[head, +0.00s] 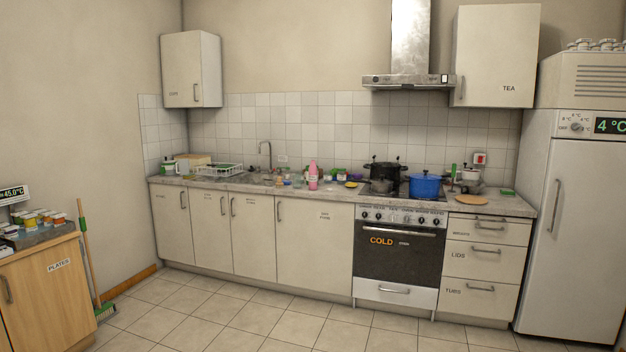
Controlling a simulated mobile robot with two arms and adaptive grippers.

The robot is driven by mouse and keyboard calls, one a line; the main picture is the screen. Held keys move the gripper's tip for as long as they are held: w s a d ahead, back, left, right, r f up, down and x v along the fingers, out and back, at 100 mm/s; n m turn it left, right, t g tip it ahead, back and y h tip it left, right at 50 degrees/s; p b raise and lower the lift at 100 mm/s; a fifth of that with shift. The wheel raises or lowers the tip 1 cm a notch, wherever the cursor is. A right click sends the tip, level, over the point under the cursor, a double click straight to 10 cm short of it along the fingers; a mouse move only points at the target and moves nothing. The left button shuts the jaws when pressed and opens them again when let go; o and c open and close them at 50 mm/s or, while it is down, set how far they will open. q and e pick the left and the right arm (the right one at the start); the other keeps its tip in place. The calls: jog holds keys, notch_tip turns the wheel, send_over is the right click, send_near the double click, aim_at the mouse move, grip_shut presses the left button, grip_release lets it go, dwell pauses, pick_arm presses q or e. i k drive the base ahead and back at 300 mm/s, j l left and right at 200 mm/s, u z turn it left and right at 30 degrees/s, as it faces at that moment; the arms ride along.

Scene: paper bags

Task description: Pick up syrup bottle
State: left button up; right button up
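A pink bottle (313,176) stands upright on the grey counter (340,193), left of the stove. It is the tallest bottle I can see there, but no label is readable, so I cannot tell if it is the syrup bottle. Several small jars and bottles stand around it, too small to make out. Neither of my grippers is in view.
A black pot (385,172) and a blue pot (425,186) sit on the stove above a closed oven (400,256). A dish rack (222,170) is at the left. A fridge (575,240) stands right, a wooden cabinet (50,296) left. The tiled floor (270,318) is clear.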

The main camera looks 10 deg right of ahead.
aim_at(312, 170)
jog(key=i+l+z, duration=0.2)
jog(key=i, duration=0.15)
jog(key=i+z, duration=0.2)
jog(key=i, duration=0.2)
jog(key=i+l+z, duration=0.1)
jog(key=i, duration=0.7)
jog(key=i+l+z, duration=0.15)
jog(key=i, duration=0.7)
